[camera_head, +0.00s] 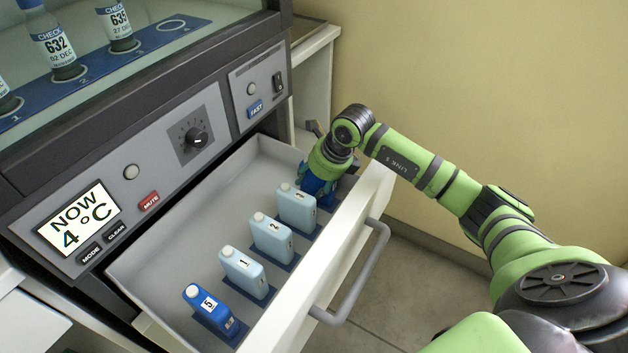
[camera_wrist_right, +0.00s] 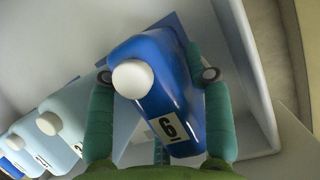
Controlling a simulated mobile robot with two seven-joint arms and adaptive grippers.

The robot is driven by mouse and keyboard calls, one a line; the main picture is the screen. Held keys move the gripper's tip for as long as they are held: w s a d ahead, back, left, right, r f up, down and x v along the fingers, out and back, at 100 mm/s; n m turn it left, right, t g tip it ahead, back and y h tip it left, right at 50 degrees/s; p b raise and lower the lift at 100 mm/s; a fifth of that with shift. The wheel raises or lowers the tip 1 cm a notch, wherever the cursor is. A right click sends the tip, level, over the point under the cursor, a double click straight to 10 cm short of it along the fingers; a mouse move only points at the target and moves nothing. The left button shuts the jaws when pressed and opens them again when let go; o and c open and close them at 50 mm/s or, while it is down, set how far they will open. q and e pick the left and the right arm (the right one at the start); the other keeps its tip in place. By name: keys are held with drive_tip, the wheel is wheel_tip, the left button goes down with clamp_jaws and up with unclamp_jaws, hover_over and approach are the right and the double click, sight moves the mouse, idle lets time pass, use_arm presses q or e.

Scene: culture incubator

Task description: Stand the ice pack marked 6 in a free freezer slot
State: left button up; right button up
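The blue ice pack marked 6 (camera_wrist_right: 163,92) has a white cap and sits between the fingers of my right gripper (camera_wrist_right: 158,75) in the right wrist view. The fingers lie against both of its sides. In the head view my right gripper (camera_head: 322,178) reaches down into the far end of the open freezer drawer (camera_head: 175,220), and only a little blue shows under it. A blue slot base (camera_wrist_right: 172,22) shows partly behind the pack in the wrist view. I cannot tell whether the pack rests in it. My left gripper is not in view.
In the drawer stand a blue pack marked 5 (camera_head: 212,312), a pale pack marked 1 (camera_head: 243,272), another marked 2 (camera_head: 272,240) and a third pale pack (camera_head: 297,208) closest to my gripper. The drawer's front wall and handle (camera_head: 357,280) are on the right.

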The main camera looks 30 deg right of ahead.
drive_tip(key=shift+r, duration=0.15)
drive_tip(key=shift+d+r, duration=0.1)
drive_tip(key=shift+r, duration=0.25)
drive_tip(key=p+v, duration=0.1)
drive_tip(key=v, duration=1)
drive_tip(key=shift+s+r, duration=0.15)
drive_tip(key=shift+r, duration=0.05)
idle(0.6)
